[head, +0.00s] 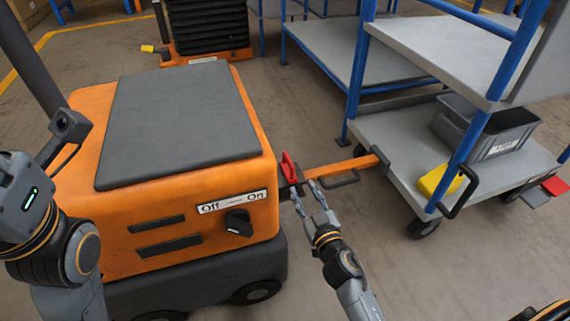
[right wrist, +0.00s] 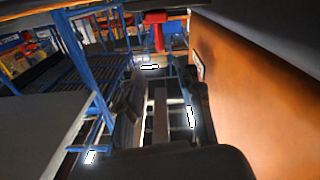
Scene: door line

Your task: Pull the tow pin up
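The red tow pin (head: 288,167) stands upright at the rear hitch of the orange tugger (head: 190,235). The orange tow bar (head: 340,168) runs from the hitch to the cart. My right gripper (head: 307,191) is open and empty, with its fingers just in front of and below the pin's red handle. In the right wrist view the pin's T-shaped red handle (right wrist: 156,18) is beyond the open fingers (right wrist: 162,97), clear of them. The pin's lower end is hidden. My left arm shows at the left edge, but its fingers do not show.
A blue-framed cart (head: 400,160) with a grey bin (head: 487,128) and a yellow item (head: 440,180) stands at the right. The tugger's panel has an Off/On knob (head: 238,223). Floor is clear between tugger and cart, below the bar.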

